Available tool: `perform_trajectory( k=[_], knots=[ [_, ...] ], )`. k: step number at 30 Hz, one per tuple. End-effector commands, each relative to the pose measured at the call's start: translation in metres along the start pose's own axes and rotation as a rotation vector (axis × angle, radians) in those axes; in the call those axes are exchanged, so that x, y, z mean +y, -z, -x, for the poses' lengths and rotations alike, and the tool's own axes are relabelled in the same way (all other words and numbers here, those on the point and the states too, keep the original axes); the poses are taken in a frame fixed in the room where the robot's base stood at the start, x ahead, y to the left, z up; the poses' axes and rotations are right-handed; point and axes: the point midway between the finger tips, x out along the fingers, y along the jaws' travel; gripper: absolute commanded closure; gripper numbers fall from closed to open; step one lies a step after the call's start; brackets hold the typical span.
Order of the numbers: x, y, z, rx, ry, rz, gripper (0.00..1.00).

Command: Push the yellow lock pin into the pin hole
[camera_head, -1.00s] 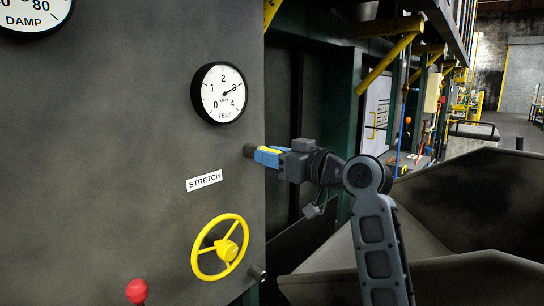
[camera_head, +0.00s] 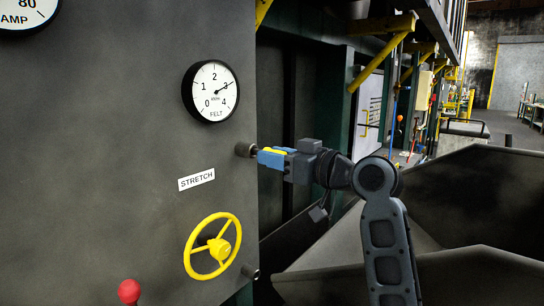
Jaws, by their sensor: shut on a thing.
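My gripper (camera_head: 262,156) has blue fingers and is shut on the yellow lock pin (camera_head: 274,151). I cannot tell whether the pin tip is inside the hole.
The grey panel (camera_head: 110,150) carries a FELT gauge (camera_head: 211,91), a yellow handwheel (camera_head: 213,246) below the label and a red knob (camera_head: 129,291) at the bottom. Dark sloping metal plates (camera_head: 470,205) lie at right.

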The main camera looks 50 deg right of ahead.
Motion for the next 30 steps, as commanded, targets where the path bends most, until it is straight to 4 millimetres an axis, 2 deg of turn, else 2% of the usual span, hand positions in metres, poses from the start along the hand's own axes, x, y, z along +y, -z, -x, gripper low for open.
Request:
perform_trajectory(
  k=[21,30],
  knots=[
    [0.0,0.0,0.026,0.001,-0.001,0.0,1.0],
    [0.0,0.0,0.029,0.0,-0.001,0.0,1.0]
  ],
)
